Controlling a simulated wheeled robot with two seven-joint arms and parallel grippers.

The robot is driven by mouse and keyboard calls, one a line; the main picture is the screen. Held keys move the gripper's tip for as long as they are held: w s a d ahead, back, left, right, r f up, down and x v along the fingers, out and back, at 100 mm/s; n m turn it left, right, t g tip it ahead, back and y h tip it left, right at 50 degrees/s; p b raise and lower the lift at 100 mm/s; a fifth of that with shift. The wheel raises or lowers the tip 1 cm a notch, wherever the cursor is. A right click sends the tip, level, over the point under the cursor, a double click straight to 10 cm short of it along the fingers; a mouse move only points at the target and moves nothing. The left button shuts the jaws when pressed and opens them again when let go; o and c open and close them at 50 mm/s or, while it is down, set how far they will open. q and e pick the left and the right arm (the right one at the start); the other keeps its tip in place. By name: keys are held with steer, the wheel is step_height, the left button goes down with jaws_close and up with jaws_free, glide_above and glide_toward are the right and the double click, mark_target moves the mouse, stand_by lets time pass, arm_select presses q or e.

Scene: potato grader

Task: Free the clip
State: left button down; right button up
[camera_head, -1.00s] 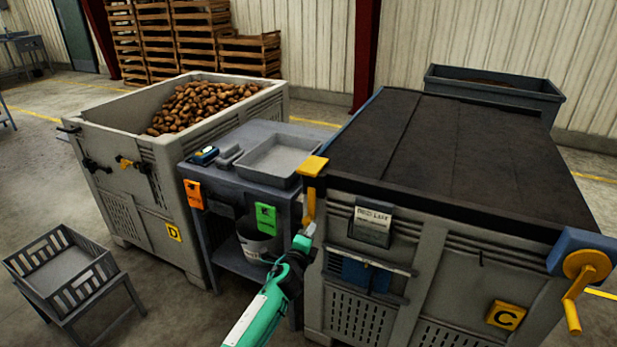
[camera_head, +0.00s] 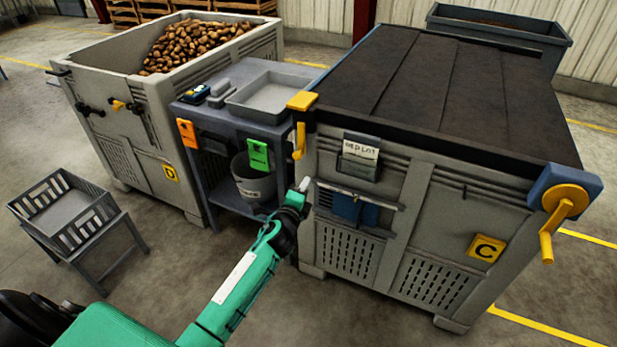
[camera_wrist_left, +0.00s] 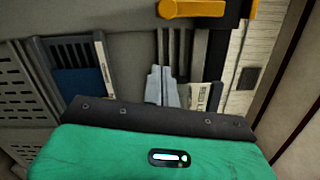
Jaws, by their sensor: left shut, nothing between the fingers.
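A yellow clip (camera_head: 301,101) sits at the near left top corner of the dark-covered bin C (camera_head: 405,245). Its yellow lever (camera_head: 299,142) hangs down at that corner. In the left wrist view a yellow lever (camera_wrist_left: 195,8) crosses the top edge, partly out of frame. My left gripper (camera_head: 303,186) is shut and empty, just below the lever's lower end and apart from it in the picture; any contact is unclear. Its fingers (camera_wrist_left: 163,87) also show in the left wrist view, in front of the bin's slatted wall. My right gripper is out of view.
A ticket holder (camera_head: 358,160) and a blue piece behind a grey bar (camera_head: 350,207) are on bin C's front, right of my gripper. A yellow-handled crank (camera_head: 562,205) is at the right corner. A grey side table (camera_head: 222,150) and potato bin D (camera_head: 112,148) stand left.

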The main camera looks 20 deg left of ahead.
arm_select(q)
steer(key=shift+s+d, duration=0.15)
steer(key=shift+s, duration=1.8)
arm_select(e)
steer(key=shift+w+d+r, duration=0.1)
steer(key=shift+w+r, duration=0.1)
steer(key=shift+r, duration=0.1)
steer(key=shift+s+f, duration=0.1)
